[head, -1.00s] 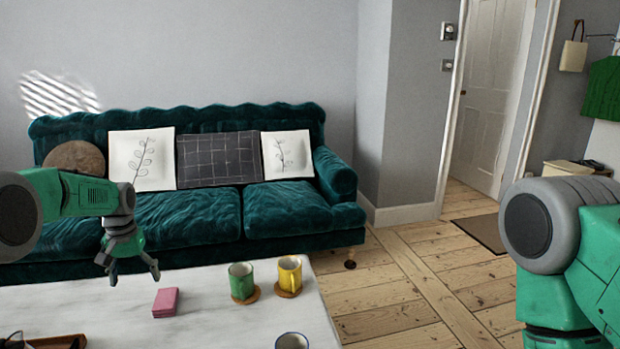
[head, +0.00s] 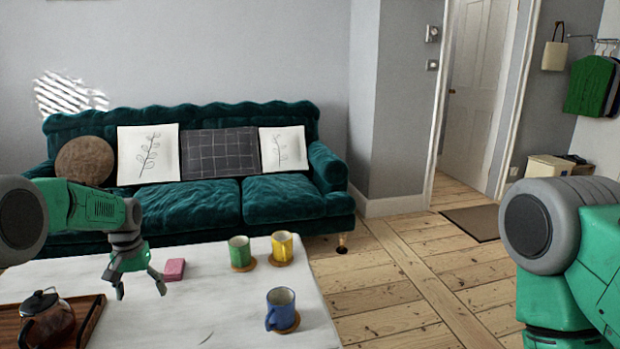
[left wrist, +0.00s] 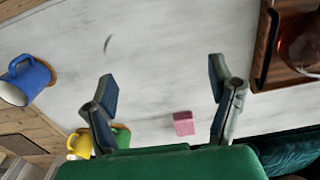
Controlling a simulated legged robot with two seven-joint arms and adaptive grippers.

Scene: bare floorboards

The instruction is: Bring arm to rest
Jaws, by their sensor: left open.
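My left arm comes in from the left in the head view. Its gripper (head: 141,290) is open and empty above the white table (head: 215,312). In the left wrist view its two fingers (left wrist: 160,90) stand wide apart with bare tabletop between them. A pink block (head: 174,269) lies on the table just beyond the gripper, apart from it. The block also shows in the left wrist view (left wrist: 184,123). My right arm shows at the right edge of the head view, but its gripper is out of frame.
On the table stand a green mug (head: 240,251), a yellow mug (head: 282,246) and a blue mug (head: 280,308) on coasters. A glass teapot (head: 50,322) sits on a wooden tray (head: 92,318) at front left. A green sofa (head: 190,211) is behind.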

